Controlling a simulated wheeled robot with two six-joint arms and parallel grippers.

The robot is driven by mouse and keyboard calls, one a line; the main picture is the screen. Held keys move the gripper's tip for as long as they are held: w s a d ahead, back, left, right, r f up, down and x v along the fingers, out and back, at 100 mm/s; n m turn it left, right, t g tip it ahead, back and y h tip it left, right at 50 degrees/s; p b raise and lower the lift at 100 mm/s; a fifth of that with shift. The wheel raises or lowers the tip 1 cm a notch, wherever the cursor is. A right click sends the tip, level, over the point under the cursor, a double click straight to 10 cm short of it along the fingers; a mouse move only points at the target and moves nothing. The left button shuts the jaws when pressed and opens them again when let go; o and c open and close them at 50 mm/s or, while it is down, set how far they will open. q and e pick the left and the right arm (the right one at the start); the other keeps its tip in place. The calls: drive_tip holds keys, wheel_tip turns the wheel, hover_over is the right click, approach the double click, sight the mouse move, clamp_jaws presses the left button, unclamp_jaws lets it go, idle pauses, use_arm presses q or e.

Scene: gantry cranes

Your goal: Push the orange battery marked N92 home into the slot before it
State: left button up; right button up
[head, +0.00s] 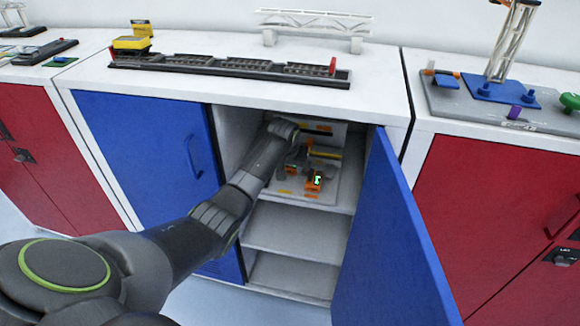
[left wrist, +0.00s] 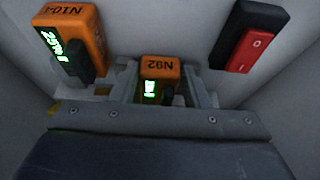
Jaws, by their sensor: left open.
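The orange battery marked N92 (left wrist: 160,68) shows in the left wrist view, its label upside down and a green display lit on its face. My left gripper (left wrist: 161,84) is open, with one finger on each side of this battery. I cannot tell whether the fingers touch it. In the head view my left gripper (head: 291,166) is inside the open cabinet, small and partly hidden by my arm. The slot and the battery's depth in it cannot be made out. My right gripper is not in view.
Another orange battery, marked N104 (left wrist: 78,35), and a black and red switch (left wrist: 250,38) flank N92. An orange battery with a green display (head: 314,181) shows on the upper shelf. The blue cabinet door (head: 390,240) stands open at the right. Lower shelves (head: 290,230) look empty.

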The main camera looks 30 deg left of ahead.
sight(290, 168)
use_arm(q)
drive_tip(key=o, duration=0.3)
drive_tip(key=shift+w+a, duration=0.1)
drive_tip(key=shift+o, duration=0.2)
drive_tip(key=shift+d, duration=0.3)
drive_tip(key=shift+d+r, duration=0.1)
drive_tip(key=shift+r, duration=0.35)
drive_tip(key=shift+s+v, duration=0.2)
drive_tip(key=shift+v, duration=0.95)
drive_tip(key=s+d, duration=0.2)
drive_tip(key=s, duration=0.9)
drive_tip(key=shift+s+p, duration=0.3)
drive_tip(key=shift+p, duration=0.1)
drive_tip(key=shift+d+f, duration=0.1)
